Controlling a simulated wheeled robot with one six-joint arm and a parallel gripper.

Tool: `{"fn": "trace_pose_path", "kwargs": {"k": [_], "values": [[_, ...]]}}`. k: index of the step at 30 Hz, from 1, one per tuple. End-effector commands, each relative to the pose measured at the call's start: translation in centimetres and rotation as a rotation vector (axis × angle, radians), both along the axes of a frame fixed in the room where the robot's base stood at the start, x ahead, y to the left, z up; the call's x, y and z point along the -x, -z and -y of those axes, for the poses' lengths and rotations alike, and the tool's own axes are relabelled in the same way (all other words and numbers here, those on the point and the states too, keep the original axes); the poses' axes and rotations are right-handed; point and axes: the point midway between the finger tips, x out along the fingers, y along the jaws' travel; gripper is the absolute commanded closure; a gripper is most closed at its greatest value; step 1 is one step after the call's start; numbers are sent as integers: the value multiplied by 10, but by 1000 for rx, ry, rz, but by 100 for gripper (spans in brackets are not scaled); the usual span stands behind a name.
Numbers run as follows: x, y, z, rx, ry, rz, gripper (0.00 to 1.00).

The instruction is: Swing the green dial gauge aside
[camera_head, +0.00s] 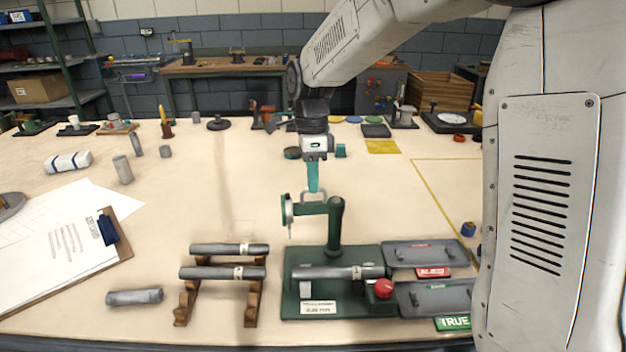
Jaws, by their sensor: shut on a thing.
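The green dial gauge (287,210) hangs at the left end of a green arm on an upright post (335,222). The post rises from a green base plate (300,265). A small handle loop stands on top of the gauge arm. My gripper (313,190) points straight down with its teal fingers at this handle and is shut on it. The fingertips and the handle overlap, so the exact grip is hard to see. Below the gauge, a grey shaft (330,272) with a pale band lies on the base, beside a red knob (383,287).
Left of the base, a wooden rack (252,300) holds two grey shafts, with a loose shaft (135,297) beside it. Right are two grey trays, one red-labelled (425,253) and one labelled TRUE (420,298). A clipboard (115,240) lies far left. The table left of the gauge is clear.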

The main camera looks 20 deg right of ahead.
Motion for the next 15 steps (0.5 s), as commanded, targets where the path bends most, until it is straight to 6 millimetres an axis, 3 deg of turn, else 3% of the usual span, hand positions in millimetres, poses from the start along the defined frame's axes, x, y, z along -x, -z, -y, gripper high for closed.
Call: {"fn": "trace_pose_path", "kwargs": {"k": [14,15], "values": [[-1,0,0,0,15,-1,100],[-1,0,0,0,15,-1,88]]}}
